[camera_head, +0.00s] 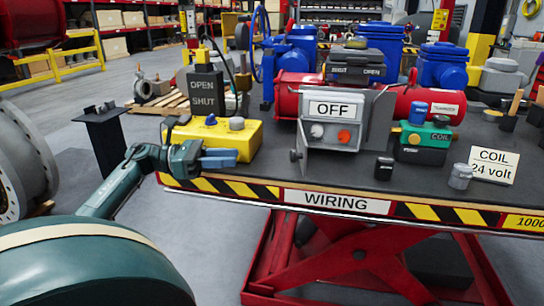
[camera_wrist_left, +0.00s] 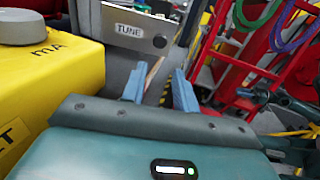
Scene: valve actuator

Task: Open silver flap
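The grey-silver box with an OFF sign (camera_head: 333,108) stands mid-table in the head view. Its front shows a white dial and a red button. A silver flap (camera_head: 302,142) with a dark knob stands out at its left side, seen nearly edge-on. In the left wrist view, a silver panel (camera_wrist_left: 125,28) carries a TUNE label and a round knob. My left gripper (camera_head: 236,158) is in front of the yellow box, left of the flap and apart from it. In the wrist view its blue fingers (camera_wrist_left: 158,78) are apart, with nothing between them. My right gripper is not in view.
The yellow box (camera_head: 213,135) stands close behind my left gripper and at left in the wrist view. A green coil device (camera_head: 425,138) and a COIL 24 volt card (camera_head: 492,165) stand right of the silver box. The table's striped front edge (camera_head: 335,201) runs below.

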